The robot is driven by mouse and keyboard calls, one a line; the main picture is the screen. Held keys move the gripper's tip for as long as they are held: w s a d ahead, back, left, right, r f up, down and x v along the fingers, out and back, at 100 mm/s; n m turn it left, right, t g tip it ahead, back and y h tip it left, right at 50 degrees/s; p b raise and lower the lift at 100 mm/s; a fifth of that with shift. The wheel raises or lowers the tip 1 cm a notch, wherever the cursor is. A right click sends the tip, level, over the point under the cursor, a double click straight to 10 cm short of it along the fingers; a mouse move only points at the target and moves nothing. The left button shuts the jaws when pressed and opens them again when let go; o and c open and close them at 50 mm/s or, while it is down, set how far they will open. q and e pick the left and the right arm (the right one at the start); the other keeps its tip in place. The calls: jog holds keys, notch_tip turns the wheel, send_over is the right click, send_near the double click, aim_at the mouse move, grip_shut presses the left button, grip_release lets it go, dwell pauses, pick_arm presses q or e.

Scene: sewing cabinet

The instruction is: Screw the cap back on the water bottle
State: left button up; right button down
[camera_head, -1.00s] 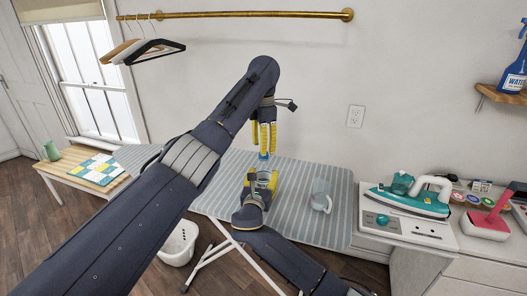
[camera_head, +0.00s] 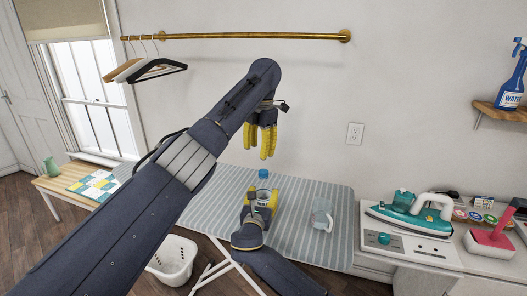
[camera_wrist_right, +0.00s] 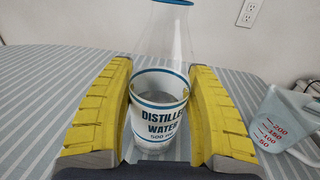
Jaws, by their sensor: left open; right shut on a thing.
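The clear water bottle (camera_head: 263,184) stands upright on the striped ironing board (camera_head: 297,195). Its label reads "Distilled Water" in the right wrist view (camera_wrist_right: 160,112). The blue cap (camera_head: 263,173) sits on top of the bottle; whether its thread is tight cannot be told. My right gripper (camera_head: 260,202) is shut around the bottle's body, one yellow finger on each side. My left gripper (camera_head: 263,151) is open and empty just above the cap, fingers pointing down and apart from it.
A clear measuring cup (camera_head: 321,214) stands right of the bottle, and also shows in the right wrist view (camera_wrist_right: 284,122). A teal iron (camera_head: 408,214) is on the right cabinet. A white basket (camera_head: 172,260) is on the floor. The board right of the cup is clear.

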pick_arm(q)
jog(key=n, duration=2.7)
jog(key=shift+s+r, duration=0.15)
jog(key=shift+r, duration=0.1)
jog(key=n, duration=0.4)
jog(key=shift+s+d+f+n+g, duration=0.1)
jog(key=shift+d+n+g, duration=0.1)
jog(key=shift+n+g, duration=0.1)
jog(key=n, duration=0.4)
jog(key=shift+d+f+h, duration=0.15)
jog(key=shift+h, duration=0.15)
jog(key=n, duration=0.6)
jog(key=shift+s+d, duration=0.15)
jog(key=shift+d, duration=0.15)
jog(key=n, duration=0.4)
jog(key=shift+d, duration=0.15)
jog(key=shift+f, duration=0.2)
